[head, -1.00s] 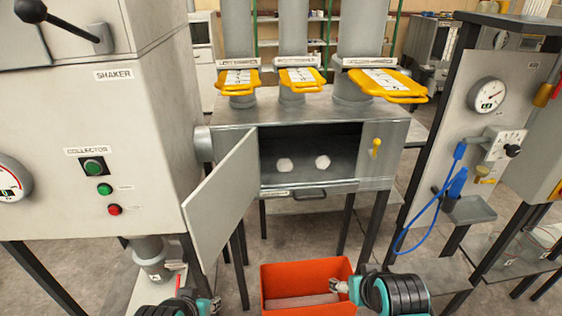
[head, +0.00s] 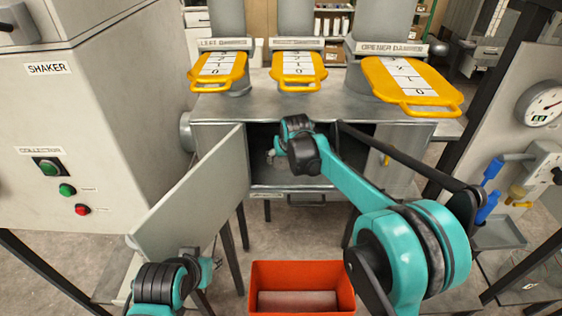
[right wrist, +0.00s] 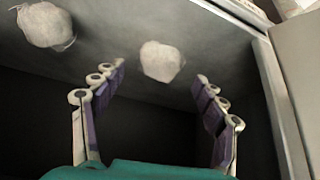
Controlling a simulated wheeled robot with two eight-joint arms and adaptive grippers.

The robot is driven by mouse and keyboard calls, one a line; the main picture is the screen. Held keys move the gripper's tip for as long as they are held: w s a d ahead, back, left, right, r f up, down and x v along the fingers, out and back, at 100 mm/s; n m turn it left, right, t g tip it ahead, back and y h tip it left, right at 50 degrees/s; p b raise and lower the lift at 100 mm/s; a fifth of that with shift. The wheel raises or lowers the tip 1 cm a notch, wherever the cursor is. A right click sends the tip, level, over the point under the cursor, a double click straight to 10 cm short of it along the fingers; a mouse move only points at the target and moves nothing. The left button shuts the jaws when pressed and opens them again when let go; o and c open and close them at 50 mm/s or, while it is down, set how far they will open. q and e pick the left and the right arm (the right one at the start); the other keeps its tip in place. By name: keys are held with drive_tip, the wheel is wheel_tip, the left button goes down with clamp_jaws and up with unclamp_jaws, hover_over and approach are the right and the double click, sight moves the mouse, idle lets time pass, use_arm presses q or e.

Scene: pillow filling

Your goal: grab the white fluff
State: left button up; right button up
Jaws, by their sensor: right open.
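Two white fluff pieces lie in the dark open compartment. In the right wrist view, one white fluff (right wrist: 162,61) sits just beyond and between the fingertips of my right gripper (right wrist: 162,76). The other white fluff (right wrist: 46,25) lies at the upper left, outside the fingers. My right gripper is open and empty, with its purple-padded fingers spread. In the head view my right gripper (head: 272,156) reaches into the compartment mouth, and my arm hides most of the inside, including the fluff. My left gripper (head: 209,265) is low at the left, below the door; its jaws are too small to read.
The compartment's open door (head: 187,195) stands out on the left. An orange bin (head: 302,270) is on the floor below. Yellow damper plates (head: 412,82) stick out above the compartment. The shaker cabinet (head: 85,130) bounds the left, a gauge panel (head: 515,120) the right.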

sight(282, 160)
drive_tip(key=b+x, duration=0.1)
drive_tip(key=x, duration=0.2)
drive_tip(key=b+x, duration=0.1)
drive_tip(key=x, duration=0.3)
drive_tip(key=shift+w+a+r, duration=0.15)
drive_tip(key=shift+w+r, duration=0.1)
drive_tip(key=shift+w, duration=0.05)
drive_tip(key=shift+s, duration=0.1)
drive_tip(key=shift+c, duration=0.4)
drive_tip(key=c, duration=1.1)
